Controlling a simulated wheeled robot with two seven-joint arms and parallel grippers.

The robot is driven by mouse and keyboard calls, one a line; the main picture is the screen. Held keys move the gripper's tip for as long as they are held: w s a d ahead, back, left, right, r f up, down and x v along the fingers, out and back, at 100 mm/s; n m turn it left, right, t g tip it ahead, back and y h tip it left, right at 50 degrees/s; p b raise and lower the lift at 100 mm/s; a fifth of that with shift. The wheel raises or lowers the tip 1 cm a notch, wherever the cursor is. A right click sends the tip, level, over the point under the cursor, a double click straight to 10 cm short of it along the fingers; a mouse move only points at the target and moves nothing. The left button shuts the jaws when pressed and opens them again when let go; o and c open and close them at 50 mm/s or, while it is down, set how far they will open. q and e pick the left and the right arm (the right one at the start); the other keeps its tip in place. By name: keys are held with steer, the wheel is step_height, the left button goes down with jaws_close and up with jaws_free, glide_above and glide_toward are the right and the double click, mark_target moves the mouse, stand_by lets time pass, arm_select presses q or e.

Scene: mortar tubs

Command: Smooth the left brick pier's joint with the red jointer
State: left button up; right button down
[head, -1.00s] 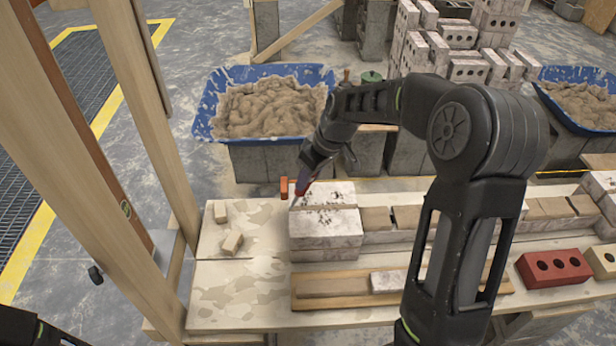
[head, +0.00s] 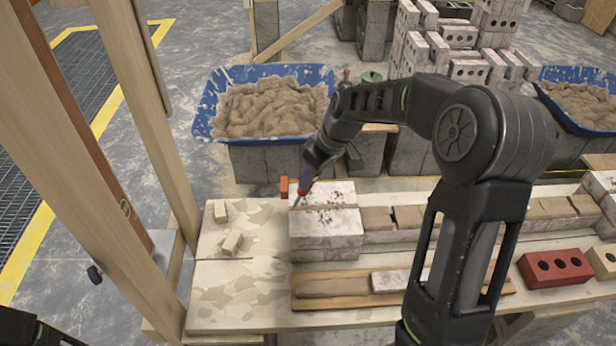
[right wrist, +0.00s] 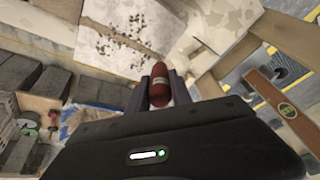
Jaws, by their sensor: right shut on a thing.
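The left brick pier (head: 325,240) stands on the plank bench, its pale top marked with dark specks. A joint line runs across its top between two bricks. My right gripper (head: 311,172) is over the pier's far left corner and shut on the red jointer (head: 303,187), which is tilted with its tip down at the pier's left end. Whether the tip touches the joint is too small to tell. In the right wrist view the jointer's red handle (right wrist: 159,85) sits between both fingers, with the pier's speckled top (right wrist: 120,40) beyond. My left gripper is out of view.
An orange block (head: 284,187) is at the pier's far left edge. A row of bricks (head: 390,217) runs right from the pier. A wooden board (head: 340,284) lies in front. Two small offcuts (head: 232,242) lie left. A blue mortar tub (head: 265,140) stands behind; timber posts (head: 160,130) rise left.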

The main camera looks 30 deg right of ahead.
steer(key=shift+s+d, duration=0.35)
steer(key=shift+d, duration=0.35)
steer(key=shift+d, duration=0.1)
steer(key=shift+s+d+f+b, duration=0.1)
steer(key=shift+s+d+b, duration=0.4)
steer(key=shift+d, duration=0.55)
steer(key=shift+s+d, duration=0.5)
steer(key=shift+d, duration=0.4)
steer(key=shift+d+b, duration=0.1)
steer(key=shift+b, duration=0.25)
